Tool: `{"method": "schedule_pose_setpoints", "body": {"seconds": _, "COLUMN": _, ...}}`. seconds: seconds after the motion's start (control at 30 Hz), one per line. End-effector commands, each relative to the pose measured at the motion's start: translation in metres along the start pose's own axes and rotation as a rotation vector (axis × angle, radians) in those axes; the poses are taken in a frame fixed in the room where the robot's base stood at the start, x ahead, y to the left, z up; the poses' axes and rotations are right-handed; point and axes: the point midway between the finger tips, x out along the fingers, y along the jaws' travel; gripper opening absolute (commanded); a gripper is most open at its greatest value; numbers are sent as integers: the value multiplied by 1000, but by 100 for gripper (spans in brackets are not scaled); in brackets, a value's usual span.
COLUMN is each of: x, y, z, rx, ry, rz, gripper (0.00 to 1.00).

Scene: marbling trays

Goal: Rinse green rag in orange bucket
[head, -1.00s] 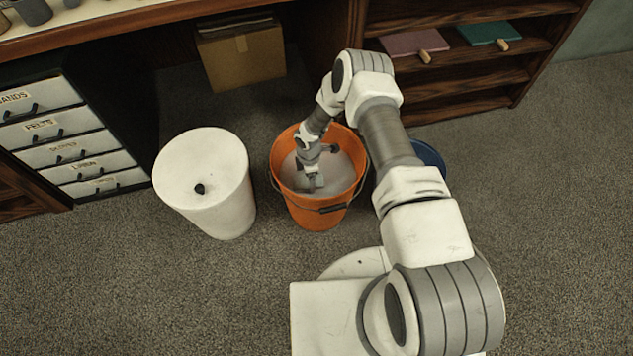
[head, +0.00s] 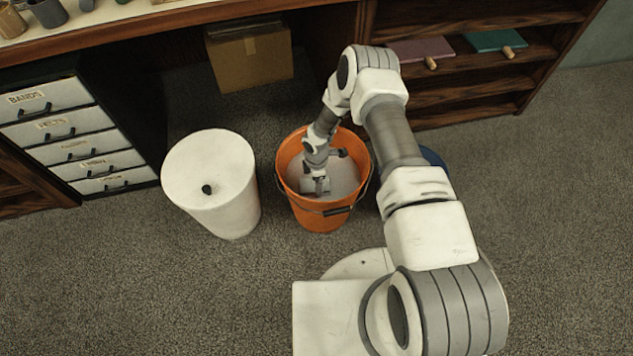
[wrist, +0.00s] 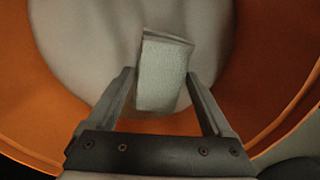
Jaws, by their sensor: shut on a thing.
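The orange bucket (head: 323,218) stands on the carpet with its dark-gripped handle at the front. It holds a pale grey liquid or bottom; I cannot tell which. My gripper (head: 317,190) reaches down inside the bucket, below the rim. In the wrist view, a pale grey-green folded cloth, the green rag (wrist: 162,85), sits between the two fingers of my gripper (wrist: 160,72), which is shut on it. The bucket's orange wall (wrist: 275,65) surrounds it there. In the head view I cannot make out the rag. Whether the rag is wet does not show.
A white cylinder (head: 212,185) with a dark knob stands close left of the bucket. A blue bucket (head: 433,157) is partly hidden behind my arm. A cardboard box (head: 250,60), labelled drawers (head: 75,135) and a shelf (head: 470,75) stand behind. Carpet is clear in front.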

Motion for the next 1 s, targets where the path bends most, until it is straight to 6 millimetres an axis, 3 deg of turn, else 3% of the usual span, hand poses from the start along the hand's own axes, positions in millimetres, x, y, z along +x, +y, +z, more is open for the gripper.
{"method": "schedule_pose_setpoints", "body": {"seconds": 1.0, "x": -85, "y": 0, "z": 0, "rx": 1, "ry": 0, "rz": 0, "gripper": 58}}
